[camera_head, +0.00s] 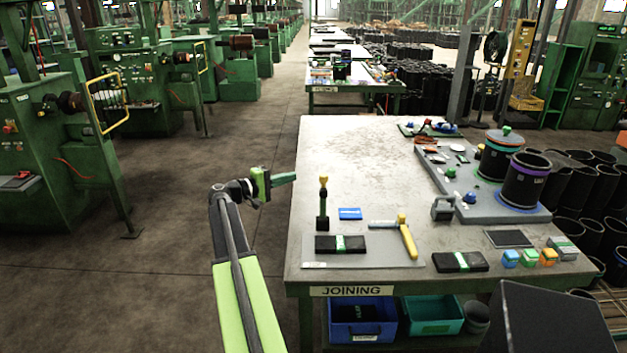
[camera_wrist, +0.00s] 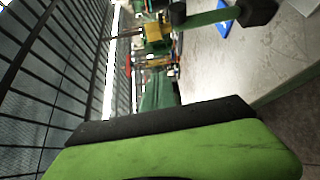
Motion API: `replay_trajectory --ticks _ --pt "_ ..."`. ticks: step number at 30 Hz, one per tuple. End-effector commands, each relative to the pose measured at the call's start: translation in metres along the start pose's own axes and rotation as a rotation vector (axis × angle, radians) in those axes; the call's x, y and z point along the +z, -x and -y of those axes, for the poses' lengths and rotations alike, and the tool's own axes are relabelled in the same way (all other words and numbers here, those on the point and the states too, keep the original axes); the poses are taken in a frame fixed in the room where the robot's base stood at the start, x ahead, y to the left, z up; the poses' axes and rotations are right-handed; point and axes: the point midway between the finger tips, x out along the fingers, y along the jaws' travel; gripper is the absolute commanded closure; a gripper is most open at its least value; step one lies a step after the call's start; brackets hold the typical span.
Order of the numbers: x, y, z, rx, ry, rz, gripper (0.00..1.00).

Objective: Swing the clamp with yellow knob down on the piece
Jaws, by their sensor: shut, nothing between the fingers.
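The clamp with the yellow knob (camera_head: 323,198) stands upright near the left front of the workbench, its knob at the top. Behind a black piece with a green band (camera_head: 326,243), it appears swung up, not down on the piece. The piece lies flat on a grey plate (camera_head: 395,258). My gripper (camera_head: 289,177) is shut and empty, at the bench's left edge, left of the clamp and apart from it. In the wrist view a green bar with dark ends (camera_wrist: 215,17) shows at the top; I cannot tell if it is the clamp.
A blue block (camera_head: 350,213) lies right of the clamp. A yellow-handled tool (camera_head: 408,241) lies right of the piece. A second black piece with a green band (camera_head: 447,262) lies further right. Black cylinders (camera_head: 524,183) stand at the back right. The bench middle is clear.

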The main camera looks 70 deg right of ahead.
Motion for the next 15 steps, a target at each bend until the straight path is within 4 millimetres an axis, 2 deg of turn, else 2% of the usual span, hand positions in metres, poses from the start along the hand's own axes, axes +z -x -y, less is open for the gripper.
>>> replay_trajectory --ticks 5,15 --pt "0.000 -0.018 0.001 -0.001 0.000 0.004 1.00" --pt "0.000 -0.092 0.001 -0.002 0.000 0.004 1.00"
